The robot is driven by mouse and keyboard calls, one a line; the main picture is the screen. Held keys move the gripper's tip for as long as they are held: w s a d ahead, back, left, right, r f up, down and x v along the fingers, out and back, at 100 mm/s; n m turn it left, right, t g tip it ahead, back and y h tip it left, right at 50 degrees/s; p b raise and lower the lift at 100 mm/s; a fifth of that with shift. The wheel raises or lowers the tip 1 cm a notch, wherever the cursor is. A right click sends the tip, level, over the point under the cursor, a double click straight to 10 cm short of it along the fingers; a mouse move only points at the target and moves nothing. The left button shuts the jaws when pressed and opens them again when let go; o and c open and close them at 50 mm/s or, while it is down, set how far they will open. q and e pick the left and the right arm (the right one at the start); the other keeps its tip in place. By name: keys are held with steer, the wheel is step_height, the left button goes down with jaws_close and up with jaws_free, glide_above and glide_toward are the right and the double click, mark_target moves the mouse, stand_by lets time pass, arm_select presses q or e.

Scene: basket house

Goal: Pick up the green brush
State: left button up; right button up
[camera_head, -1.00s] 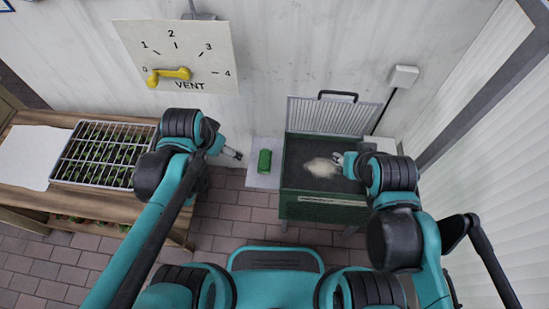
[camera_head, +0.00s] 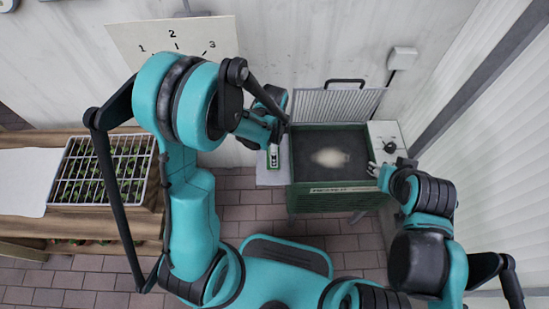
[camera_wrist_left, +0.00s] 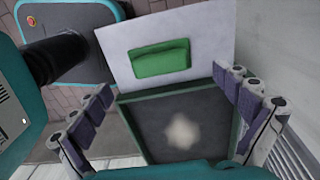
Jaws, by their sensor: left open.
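The green brush (camera_wrist_left: 160,58) lies on a white surface (camera_wrist_left: 215,30) beside the green-edged bin in the left wrist view. My left gripper (camera_wrist_left: 162,82) is open, with its fingers on either side of the view and nothing between them. The brush lies ahead between the fingertips, apart from them. In the head view my left gripper (camera_head: 272,158) hangs over the white surface and hides most or all of the brush. My right gripper (camera_head: 377,168) is at the bin's right edge, too small to tell open or shut.
A green bin (camera_head: 330,190) with a pale pile (camera_head: 331,157) inside stands right of the white surface. A ribbed panel with a black handle (camera_head: 345,82) rises behind it. A white panel with a knob (camera_head: 388,147) is at right. A seedling tray (camera_head: 100,203) sits on the left bench.

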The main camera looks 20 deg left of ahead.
arm_select(q)
step_height(320, 180, down, 5)
steer(key=b, duration=0.2)
steer(key=shift+b, duration=0.3)
steer(key=shift+r, duration=0.1)
steer(key=shift+c, duration=0.3)
steer(key=c, duration=1.5)
steer(key=shift+s, duration=0.1)
steer(key=shift+r, duration=0.1)
step_height(320, 180, up, 4)
steer(key=p, duration=0.2)
steer(key=shift+r+p, duration=0.25)
steer(key=shift+p, duration=0.15)
steer(key=d+r+p, duration=0.3)
steer(key=d+r, duration=0.3)
steer(key=d, duration=0.5)
steer(key=shift+d+r, duration=0.2)
steer(key=shift+d, duration=0.1)
